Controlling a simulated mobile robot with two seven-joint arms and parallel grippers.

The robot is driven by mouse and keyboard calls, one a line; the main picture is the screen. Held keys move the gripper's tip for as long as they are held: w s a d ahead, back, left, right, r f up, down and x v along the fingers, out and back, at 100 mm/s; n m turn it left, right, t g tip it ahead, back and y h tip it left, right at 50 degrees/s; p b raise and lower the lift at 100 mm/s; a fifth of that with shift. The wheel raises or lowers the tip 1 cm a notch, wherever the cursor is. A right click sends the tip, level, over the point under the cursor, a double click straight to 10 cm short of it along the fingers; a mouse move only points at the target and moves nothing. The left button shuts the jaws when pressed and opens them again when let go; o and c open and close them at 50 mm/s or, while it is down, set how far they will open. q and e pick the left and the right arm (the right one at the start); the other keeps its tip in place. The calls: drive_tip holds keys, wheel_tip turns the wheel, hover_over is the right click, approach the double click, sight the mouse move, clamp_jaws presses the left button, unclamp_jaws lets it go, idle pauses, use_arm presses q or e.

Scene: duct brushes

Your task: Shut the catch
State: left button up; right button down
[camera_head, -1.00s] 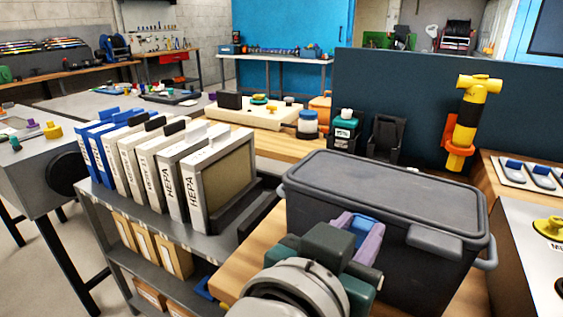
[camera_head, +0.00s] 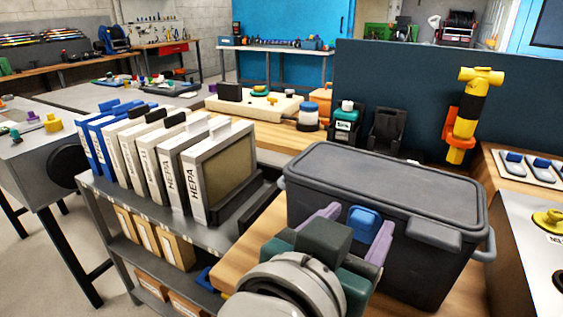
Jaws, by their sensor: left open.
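A dark grey lidded box (camera_head: 299,207) stands on the wooden bench, its lid (camera_head: 390,185) lying down on it. A blue tab (camera_head: 364,222), which looks like the catch, shows at the box's near side below the lid rim. I cannot tell whether it is fully shut. My left gripper (camera_head: 350,230) is in front of the box, with its two lilac fingers spread apart. The blue tab shows between the fingers, with no clear contact. The gripper's dark green body hides the lower part of the tab. My right gripper is not in view.
A row of white and blue filter panels (camera_head: 165,160) stands on a grey shelf (camera_head: 140,217) at left. A grey handle (camera_head: 489,246) sticks out at the box's right end. A yellow and black tool (camera_head: 466,115) hangs in an orange holder on the dark panel behind.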

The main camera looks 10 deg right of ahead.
use_arm(q)
drive_tip(key=p+v, duration=0.1)
drive_tip(key=v, duration=0.8)
drive_tip(key=shift+s+p, duration=0.2)
drive_tip(key=shift+p, duration=0.1)
drive_tip(key=s+a+r+n+g+y+p, duration=0.1)
drive_tip(key=s+a+n+g+y+p, duration=0.3)
drive_tip(key=s+a, duration=0.55)
drive_tip(key=s+a+n+g+y+p, duration=0.2)
drive_tip(key=s+a+g+y+p, duration=0.25)
drive_tip(key=a, duration=1.05)
wheel_tip(320, 180, up, 37)
drive_tip(key=w+p, duration=0.1)
drive_tip(key=p, duration=3.5)
drive_tip(key=shift+d+r+y+p, duration=0.2)
drive_tip(key=shift+d+y+p, duration=0.15)
drive_tip(key=shift+d, duration=0.05)
drive_tip(key=shift+t, duration=0.25)
